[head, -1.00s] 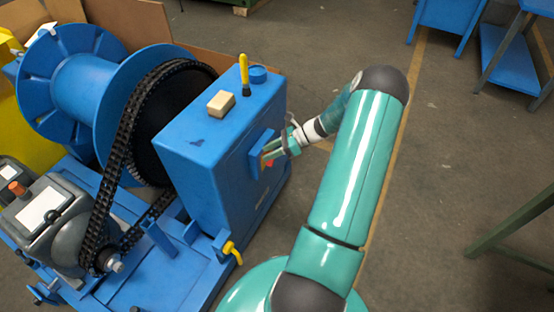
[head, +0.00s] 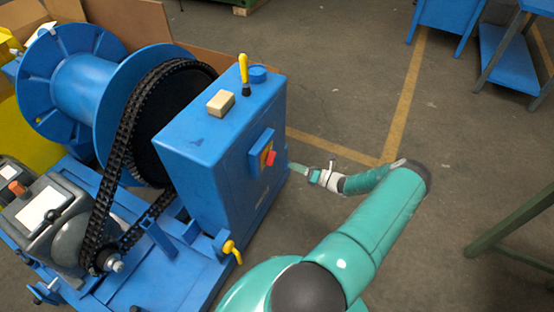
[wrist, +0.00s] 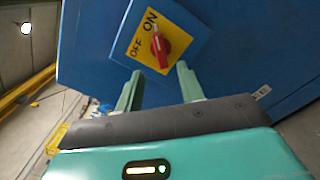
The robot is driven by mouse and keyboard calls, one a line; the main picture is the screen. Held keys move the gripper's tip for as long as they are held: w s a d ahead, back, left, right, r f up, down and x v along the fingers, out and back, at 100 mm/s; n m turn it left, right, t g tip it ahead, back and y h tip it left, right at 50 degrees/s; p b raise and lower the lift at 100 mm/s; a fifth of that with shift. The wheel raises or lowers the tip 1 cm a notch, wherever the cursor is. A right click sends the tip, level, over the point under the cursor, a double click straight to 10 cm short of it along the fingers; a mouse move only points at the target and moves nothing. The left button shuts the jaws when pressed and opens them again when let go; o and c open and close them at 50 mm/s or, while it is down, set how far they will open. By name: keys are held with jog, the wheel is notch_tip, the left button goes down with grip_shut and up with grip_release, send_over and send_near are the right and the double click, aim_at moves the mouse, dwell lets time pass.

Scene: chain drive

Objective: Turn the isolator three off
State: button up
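The isolator is a red rotary knob (wrist: 160,48) on a yellow plate (wrist: 141,38), set in a blue housing on the side of the blue cabinet. In the wrist view, the word ON is at the plate's top and OFF at its left. The knob's upper end, with a pale mark, points towards ON. The head view shows the same red knob (head: 270,158) uncovered. My gripper (wrist: 160,82) is open and empty, its two fingers apart just below the knob in the wrist view. In the head view my gripper (head: 297,168) is right of the cabinet, clear of the knob.
The blue cabinet (head: 200,160) carries a yellow-handled lever (head: 244,70), a beige block (head: 221,103) and a blue round cap (head: 258,74) on top. A yellow handle (head: 232,250) sticks out low at its front.

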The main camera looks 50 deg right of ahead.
aim_at(271, 158)
jog(key=x, duration=0.9)
grip_shut()
